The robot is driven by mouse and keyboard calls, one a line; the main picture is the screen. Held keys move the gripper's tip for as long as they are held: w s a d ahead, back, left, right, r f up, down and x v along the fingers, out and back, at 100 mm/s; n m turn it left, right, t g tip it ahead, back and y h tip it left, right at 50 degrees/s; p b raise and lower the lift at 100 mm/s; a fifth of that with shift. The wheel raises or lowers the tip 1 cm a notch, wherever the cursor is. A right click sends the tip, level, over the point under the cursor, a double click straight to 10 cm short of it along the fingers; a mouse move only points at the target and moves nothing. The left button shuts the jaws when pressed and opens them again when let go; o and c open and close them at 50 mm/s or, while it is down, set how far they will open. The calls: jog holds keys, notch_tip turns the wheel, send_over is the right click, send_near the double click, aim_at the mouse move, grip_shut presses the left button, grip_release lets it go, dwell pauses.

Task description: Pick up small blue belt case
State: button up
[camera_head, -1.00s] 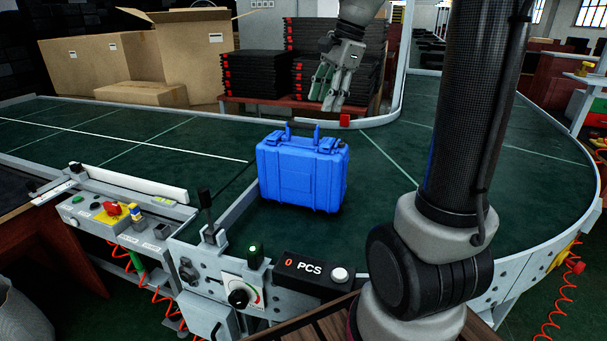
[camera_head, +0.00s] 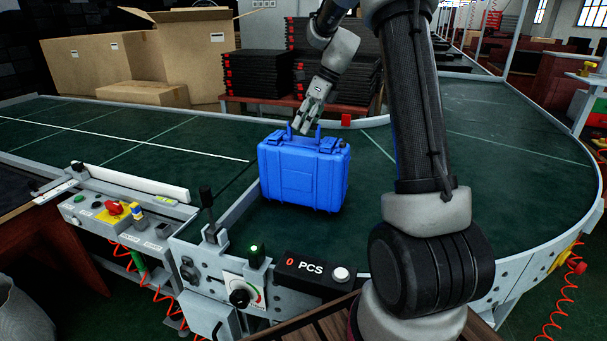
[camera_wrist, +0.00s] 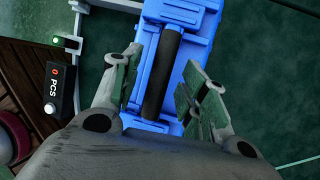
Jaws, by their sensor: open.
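The small blue belt case (camera_head: 304,177) stands upright on the green curved conveyor, with its dark handle on top. My gripper (camera_head: 302,128) is just above and behind the top of the case in the head view, pointing down. In the wrist view the blue case (camera_wrist: 177,27) lies below my gripper (camera_wrist: 157,88). Its black handle (camera_wrist: 162,74) shows between the two open fingers, apart from both as far as I can see. In the head view the fingertips partly cover the handle.
The conveyor (camera_head: 480,130) is otherwise clear around the case. A grey metal edge with a control panel (camera_head: 115,215) and a PCS counter (camera_head: 310,270) runs along the near side. Cardboard boxes (camera_head: 90,60) and stacked black trays (camera_head: 259,70) stand behind the belt.

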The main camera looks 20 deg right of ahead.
jog(key=shift+w+a+f, duration=0.1)
jog(key=shift+a+f, duration=0.15)
jog(key=shift+f, duration=0.4)
grip_shut()
jog(key=shift+r, duration=0.1)
